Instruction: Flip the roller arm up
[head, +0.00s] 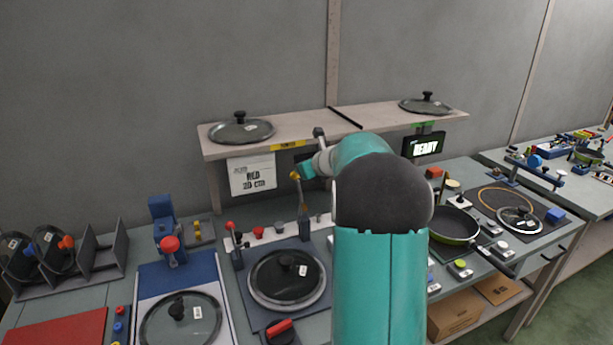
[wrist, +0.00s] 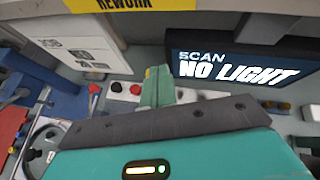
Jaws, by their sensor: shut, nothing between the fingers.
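A thin upright arm with a yellow end (head: 303,205), which looks like the roller arm, stands at the back right of the dark lid station. Its yellow end is close to the tip of my gripper (head: 306,171); I cannot tell if they touch. In the wrist view my gripper's teal fingers (wrist: 158,88) are together with nothing between them. A small yellow bit shows just beside the fingertips there. My wrist hides most of the station in that view. A glass lid (head: 287,277) with a black knob lies flat on the station.
A shelf (head: 300,126) with two lids stands behind, above my gripper. A dark screen (wrist: 240,66) reads "SCAN NO LIGHT". A blue station (head: 180,270) with another lid is at the left. A pan (head: 452,224) is at the right. My forearm covers the middle.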

